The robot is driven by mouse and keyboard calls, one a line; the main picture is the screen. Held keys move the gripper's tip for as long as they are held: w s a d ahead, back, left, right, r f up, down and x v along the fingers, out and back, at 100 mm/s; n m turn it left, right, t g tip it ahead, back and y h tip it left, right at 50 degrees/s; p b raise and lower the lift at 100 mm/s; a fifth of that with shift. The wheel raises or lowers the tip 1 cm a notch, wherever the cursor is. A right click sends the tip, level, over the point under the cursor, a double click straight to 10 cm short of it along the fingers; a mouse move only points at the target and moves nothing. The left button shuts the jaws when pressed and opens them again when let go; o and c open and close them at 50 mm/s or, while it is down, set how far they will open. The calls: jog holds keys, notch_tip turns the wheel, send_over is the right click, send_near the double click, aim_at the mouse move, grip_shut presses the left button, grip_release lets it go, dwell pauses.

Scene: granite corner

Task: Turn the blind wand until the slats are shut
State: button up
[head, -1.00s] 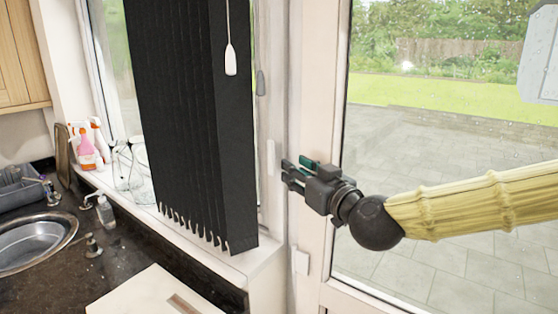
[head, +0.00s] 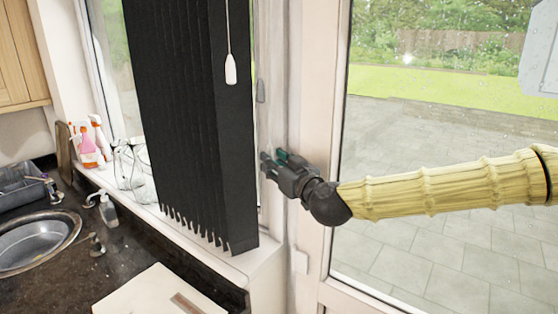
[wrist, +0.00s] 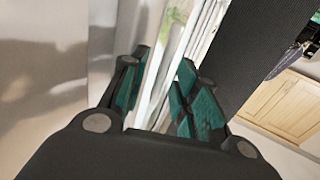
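The blind wand (head: 230,68) is a thin white cord or rod with a white handle at its lower end, hanging in front of the blind in the head view. The black vertical slats (head: 180,120) hang over the window, turned at an angle and bunched close together. My gripper (head: 268,164) is to the right of the slats and below the wand's handle, apart from the wand. In the wrist view its teal-padded fingers (wrist: 158,90) are spread with nothing between them. The wand cannot be made out in the wrist view.
A grey pull (head: 261,90) hangs by the window frame. The sill holds spray bottles (head: 88,148) and glass jars (head: 135,165). A sink (head: 35,243) and tap are at lower left. A glazed door (head: 430,130) stands behind my arm.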

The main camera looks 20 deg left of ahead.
grip_shut()
